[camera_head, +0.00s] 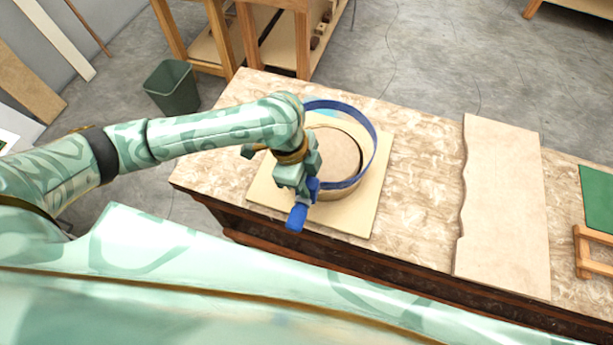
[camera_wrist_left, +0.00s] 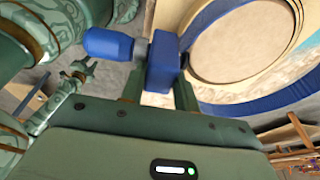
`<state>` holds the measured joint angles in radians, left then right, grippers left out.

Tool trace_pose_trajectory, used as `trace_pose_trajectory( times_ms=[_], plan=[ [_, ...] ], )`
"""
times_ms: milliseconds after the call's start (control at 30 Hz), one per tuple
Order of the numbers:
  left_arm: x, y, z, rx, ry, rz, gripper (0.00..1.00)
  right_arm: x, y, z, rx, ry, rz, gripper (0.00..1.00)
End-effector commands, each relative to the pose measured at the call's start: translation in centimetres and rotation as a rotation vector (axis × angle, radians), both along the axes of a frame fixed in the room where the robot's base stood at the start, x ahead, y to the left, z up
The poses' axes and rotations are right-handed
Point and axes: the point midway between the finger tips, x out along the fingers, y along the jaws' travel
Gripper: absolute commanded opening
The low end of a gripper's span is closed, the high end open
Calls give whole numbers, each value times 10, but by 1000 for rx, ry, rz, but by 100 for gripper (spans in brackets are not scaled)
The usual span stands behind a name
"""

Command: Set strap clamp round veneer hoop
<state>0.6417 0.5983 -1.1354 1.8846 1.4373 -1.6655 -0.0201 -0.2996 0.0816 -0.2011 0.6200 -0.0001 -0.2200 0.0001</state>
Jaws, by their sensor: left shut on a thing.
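The strap clamp is a blue loop (camera_head: 372,145) with a block-shaped buckle (camera_wrist_left: 163,65) and a blue handle (camera_head: 297,217). My left gripper (camera_head: 312,182) is shut on the buckle at the loop's near left side. The round tan veneer hoop (camera_head: 338,195) sits on a pale square board (camera_head: 368,215), with a tan disc face (camera_head: 340,150) inside a dark rim. In the head view the loop overlaps the hoop, offset toward the far right. Whether it hangs above or sits around the hoop, I cannot tell. My left arm hides the hoop's left part.
The board lies on a mottled workbench (camera_head: 425,180). A pale wavy-edged sheet (camera_head: 505,210) lies to its right, then a green mat (camera_head: 598,195) and a wooden frame (camera_head: 583,250). A green bin (camera_head: 172,90) stands on the floor beyond. The bench between board and sheet is clear.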

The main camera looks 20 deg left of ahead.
Motion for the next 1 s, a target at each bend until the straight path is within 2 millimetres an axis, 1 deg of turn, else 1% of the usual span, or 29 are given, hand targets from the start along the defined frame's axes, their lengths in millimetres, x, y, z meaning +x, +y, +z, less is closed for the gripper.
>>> trace_pose_trajectory(
  times_ms=[200, 667, 1000],
  plan=[
    [0, 1, -4, -3, 0, -3, 11, 0, 0, 4, -1, -1, 0, 36],
    [0, 0, -7, -5, 0, -3, 11, 0, -1, 3, -1, 0, -2, 36],
    [0, 1, -22, -5, 2, -4, 11, -1, 1, -2, 1, 1, -2, 36]
  ],
)
